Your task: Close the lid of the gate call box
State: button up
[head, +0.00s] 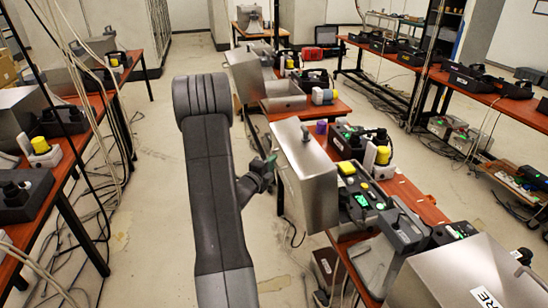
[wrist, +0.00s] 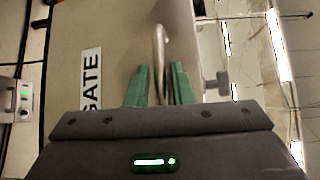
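The gate call box's lid (head: 308,175) is a silver metal panel that stands raised in the head view, beside a panel of lit buttons (head: 360,195). In the wrist view the lid (wrist: 115,30) fills much of the picture and carries a white GATE label (wrist: 91,78). A curved metal handle (wrist: 159,45) sticks out from it. My gripper (head: 271,160) is at the left, outer side of the lid. In the wrist view my gripper's green fingers (wrist: 160,85) are apart, one on each side of the handle. Contact with the handle cannot be made out.
A silver box marked RE (head: 480,275) stands at the lower right. Another metal box (head: 285,97) sits farther back. Phones and yellow-topped devices (head: 383,155) crowd the wooden table. Another table stands at left. Bare floor (head: 160,180) with cables lies between.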

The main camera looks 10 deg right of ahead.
jog(key=shift+x, duration=1)
grip_shut()
